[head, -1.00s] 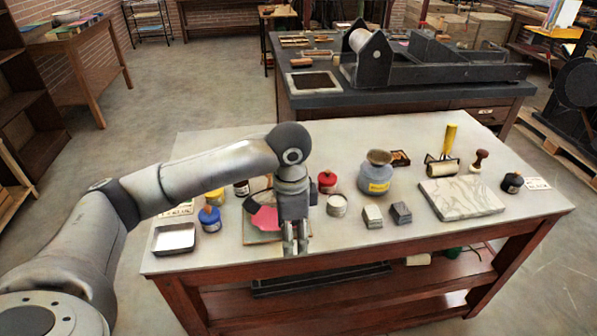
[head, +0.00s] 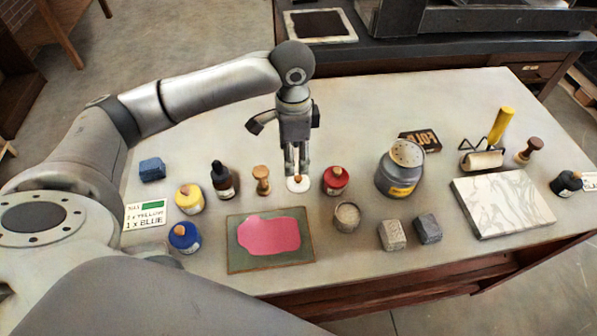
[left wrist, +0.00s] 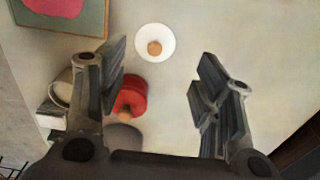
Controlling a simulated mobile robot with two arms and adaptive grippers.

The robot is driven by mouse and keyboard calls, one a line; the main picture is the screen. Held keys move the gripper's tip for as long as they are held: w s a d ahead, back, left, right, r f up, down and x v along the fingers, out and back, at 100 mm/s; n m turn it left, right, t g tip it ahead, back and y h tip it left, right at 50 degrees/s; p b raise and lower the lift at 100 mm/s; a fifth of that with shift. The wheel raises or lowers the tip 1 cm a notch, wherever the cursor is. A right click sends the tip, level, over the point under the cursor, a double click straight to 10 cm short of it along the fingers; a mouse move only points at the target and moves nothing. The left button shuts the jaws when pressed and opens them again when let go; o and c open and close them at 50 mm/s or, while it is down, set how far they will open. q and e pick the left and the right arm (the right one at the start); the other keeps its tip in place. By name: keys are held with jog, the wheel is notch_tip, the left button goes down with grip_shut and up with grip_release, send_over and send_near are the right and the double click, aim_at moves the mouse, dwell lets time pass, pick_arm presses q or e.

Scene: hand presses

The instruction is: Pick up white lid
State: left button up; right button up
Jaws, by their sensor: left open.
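The white lid (head: 298,184), a small round disc with a wooden knob, lies flat on the table between a wooden stamp and a red jar. It also shows whole in the left wrist view (left wrist: 154,43). My left gripper (head: 298,172) points down right over the lid in the head view, partly covering it. In the left wrist view my left gripper (left wrist: 162,68) has its fingers spread wide with nothing between them; the lid lies just beyond the fingertips. Contact with the lid cannot be made out. My right gripper is not in view.
Close around are the red jar (head: 336,180), wooden stamp (head: 262,181), dropper bottle (head: 223,183), round tin (head: 347,218) and the green board with a pink patch (head: 240,266). A large grey-yellow pot (head: 399,170) stands right. The table behind the lid is clear.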

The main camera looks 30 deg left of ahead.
aim_at(298, 177)
pick_arm(q)
jog(key=shift+s+f, duration=0.2)
jog(key=shift+f, duration=1)
jog(key=shift+w+d+f, duration=0.1)
jog(key=shift+d+f, duration=0.05)
jog(key=shift+f, duration=0.45)
jog(key=f, duration=0.3)
jog(key=shift+w+d+f, duration=0.1)
jog(key=shift+d+f, duration=0.2)
jog(key=shift+d, duration=0.05)
jog(key=shift+f, duration=0.5)
jog(key=c, duration=1.3)
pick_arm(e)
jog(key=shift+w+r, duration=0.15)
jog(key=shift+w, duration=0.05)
